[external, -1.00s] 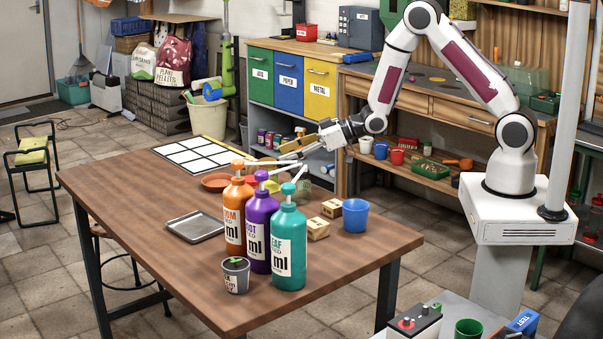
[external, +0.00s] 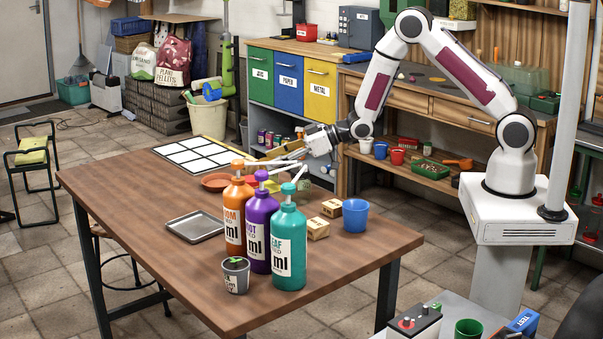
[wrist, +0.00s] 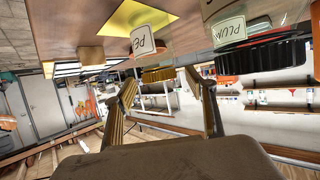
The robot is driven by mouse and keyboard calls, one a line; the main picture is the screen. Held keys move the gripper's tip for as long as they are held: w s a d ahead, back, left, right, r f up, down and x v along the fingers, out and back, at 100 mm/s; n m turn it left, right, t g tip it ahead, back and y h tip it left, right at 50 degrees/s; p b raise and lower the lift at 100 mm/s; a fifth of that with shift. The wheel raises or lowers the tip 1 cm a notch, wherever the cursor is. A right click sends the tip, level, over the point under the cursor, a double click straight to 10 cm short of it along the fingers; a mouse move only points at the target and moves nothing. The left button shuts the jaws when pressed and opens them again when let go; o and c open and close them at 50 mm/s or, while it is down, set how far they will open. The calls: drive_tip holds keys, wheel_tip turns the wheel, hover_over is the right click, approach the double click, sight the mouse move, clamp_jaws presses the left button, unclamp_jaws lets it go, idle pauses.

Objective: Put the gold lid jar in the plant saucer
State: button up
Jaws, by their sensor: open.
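The gold-lid jar shows in the wrist view with its gold lid (wrist: 158,74) pointing down in the picture and a white label on clear glass. My gripper (wrist: 168,88) is open, its two fingers on either side of the lid in that view; I cannot tell whether they touch it. A second jar with a black lid (wrist: 262,54) and a "PLUM" label stands close to the right. In the external view my gripper (external: 308,143) is low over the table, behind the pump bottles, which partly hide the jars. A terracotta plant saucer (external: 215,182) lies left of the bottles.
Orange (external: 234,215), purple (external: 260,232) and teal (external: 289,248) pump bottles stand close together in front. The table's left front is clear.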

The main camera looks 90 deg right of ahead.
drive_tip(key=shift+x, duration=1.15)
clamp_jaws()
